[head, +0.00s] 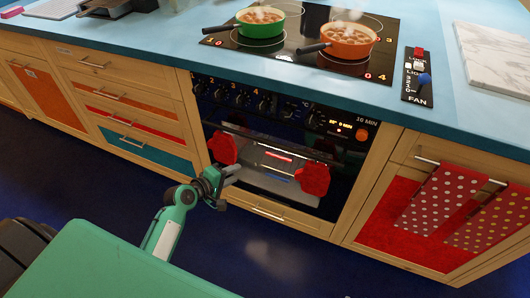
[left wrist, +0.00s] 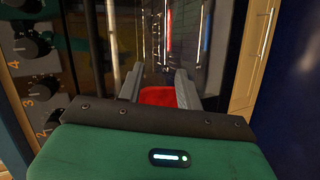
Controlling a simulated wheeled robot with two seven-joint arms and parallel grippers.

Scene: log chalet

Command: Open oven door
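The oven (head: 285,140) is built into the wooden counter, and its dark glass door (head: 262,183) looks closed. A pale handle bar (head: 268,150) seems to run across the door's upper part. Red mitt-like pieces hang at its left (head: 222,148) and right (head: 313,180). My left gripper (head: 232,171) is in front of the door, just below the left red piece. In the left wrist view its two fingers (left wrist: 159,72) stand apart, with a red piece (left wrist: 160,97) showing between them. I cannot tell whether they touch it. My right gripper is out of view.
Oven knobs (head: 238,97) line the panel above the door. A green pot (head: 260,28) and an orange pot (head: 350,48) steam on the hob. Drawers (head: 130,122) are at left; polka-dot towels (head: 432,198) hang at right. The blue floor before the oven is clear.

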